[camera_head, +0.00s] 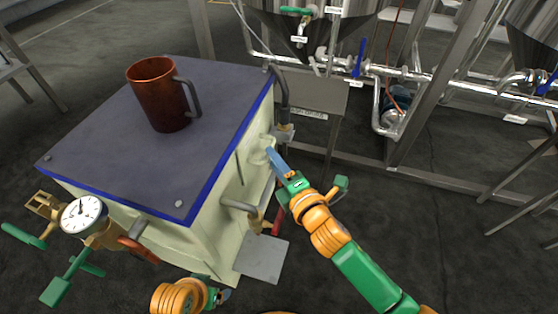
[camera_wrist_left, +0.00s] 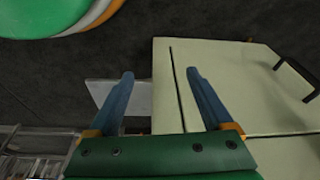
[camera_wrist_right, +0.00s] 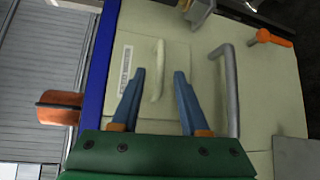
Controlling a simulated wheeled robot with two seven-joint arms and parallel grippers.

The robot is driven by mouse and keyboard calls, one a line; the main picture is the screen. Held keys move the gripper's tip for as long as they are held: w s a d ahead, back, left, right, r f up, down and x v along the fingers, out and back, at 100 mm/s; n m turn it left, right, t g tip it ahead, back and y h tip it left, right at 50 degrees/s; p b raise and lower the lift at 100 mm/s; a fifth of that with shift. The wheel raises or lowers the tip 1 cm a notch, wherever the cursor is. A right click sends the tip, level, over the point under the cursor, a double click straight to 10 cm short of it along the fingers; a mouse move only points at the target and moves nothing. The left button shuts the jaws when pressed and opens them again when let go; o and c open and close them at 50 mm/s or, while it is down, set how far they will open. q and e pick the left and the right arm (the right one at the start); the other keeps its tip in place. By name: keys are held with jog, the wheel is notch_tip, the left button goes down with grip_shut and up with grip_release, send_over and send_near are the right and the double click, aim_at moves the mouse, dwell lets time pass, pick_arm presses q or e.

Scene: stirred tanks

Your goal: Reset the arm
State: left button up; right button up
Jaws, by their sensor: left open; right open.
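My right gripper (camera_head: 275,160) is in front of the side face of a cream cabinet (camera_head: 195,240), close to a small pale handle (camera_wrist_right: 158,70). In the right wrist view its two blue fingers (camera_wrist_right: 156,100) are apart with nothing held, and the handle shows beyond and between them. Whether they touch it I cannot tell. My left gripper (camera_head: 223,295) is low at the cabinet's foot, mostly hidden behind its own arm. In the left wrist view its fingers (camera_wrist_left: 165,100) are apart and empty, facing the cream panel and a grey plate (camera_wrist_left: 140,100).
A copper mug (camera_head: 155,95) stands on the cabinet's blue-edged grey top (camera_head: 100,150). A gauge (camera_head: 83,213) with valves juts from the near left side. A grey bar handle (camera_wrist_right: 230,90) sits beside my right fingers.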

pick_arm(q)
jog(key=shift+s+f, duration=0.15)
jog(key=shift+f, duration=0.8)
pick_arm(e)
jog(key=shift+v, duration=1.25)
jog(key=shift+f, duration=0.1)
